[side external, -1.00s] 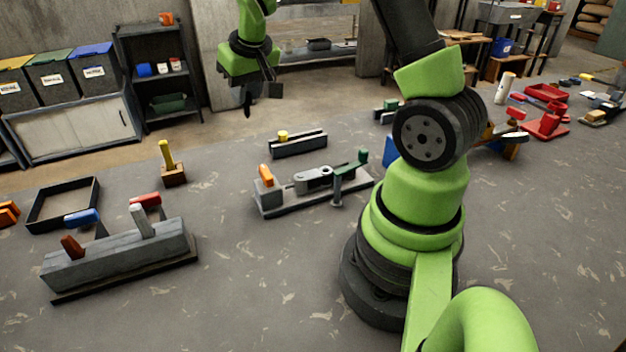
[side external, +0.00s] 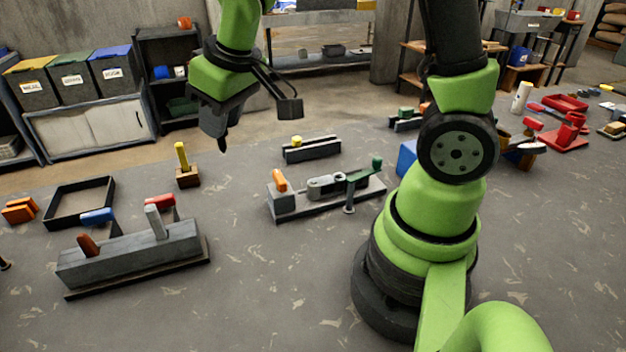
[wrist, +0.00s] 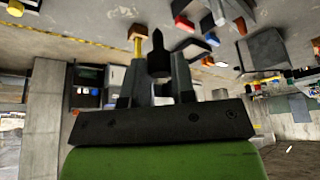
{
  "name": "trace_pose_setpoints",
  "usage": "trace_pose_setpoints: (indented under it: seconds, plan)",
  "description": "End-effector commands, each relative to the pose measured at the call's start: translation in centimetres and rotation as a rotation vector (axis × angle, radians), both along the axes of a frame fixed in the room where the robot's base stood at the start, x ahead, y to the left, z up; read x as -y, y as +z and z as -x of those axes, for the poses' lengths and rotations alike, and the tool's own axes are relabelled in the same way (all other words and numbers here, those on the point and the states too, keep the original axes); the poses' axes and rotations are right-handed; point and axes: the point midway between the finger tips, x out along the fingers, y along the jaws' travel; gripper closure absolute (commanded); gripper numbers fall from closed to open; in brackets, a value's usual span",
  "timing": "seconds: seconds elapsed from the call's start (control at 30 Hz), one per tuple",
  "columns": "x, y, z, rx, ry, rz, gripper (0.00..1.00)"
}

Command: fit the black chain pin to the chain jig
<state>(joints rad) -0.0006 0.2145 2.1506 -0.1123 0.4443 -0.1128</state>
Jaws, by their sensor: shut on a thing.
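The black chain pin (wrist: 158,48) is gripped between the two fingers of my gripper (wrist: 158,82) in the wrist view, its pointed end sticking out past the fingertips. In the side view my gripper (side external: 220,125) is high at the upper left, with the dark pin tip (side external: 223,147) pointing down. What looks like the chain jig (side external: 300,205) is a low grey fixture at mid-table. It carries grey link plates (side external: 326,185), an orange handle at its left end and a green-knobbed lever at its right. My gripper is left of it and well above the table, apart from it.
A grey block fixture (side external: 130,255) with a white lever stands at front left. Behind it are a black tray (side external: 60,222) and a wooden block with a yellow peg (side external: 182,160). A dark rail (side external: 312,153) lies behind the jig. The front middle table is clear.

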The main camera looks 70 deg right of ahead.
Motion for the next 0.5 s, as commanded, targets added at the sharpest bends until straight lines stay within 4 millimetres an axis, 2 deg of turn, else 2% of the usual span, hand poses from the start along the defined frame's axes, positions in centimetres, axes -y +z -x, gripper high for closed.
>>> trace_pose_setpoints:
  seconds: [0.27, 0.5]
  plan:
    - [0.8, -0.4, 0.3, -0.002, -0.084, 0.001, 1.00]
    - [3.2, -1.7, 1.2, -0.003, -0.362, 0.004, 1.00]
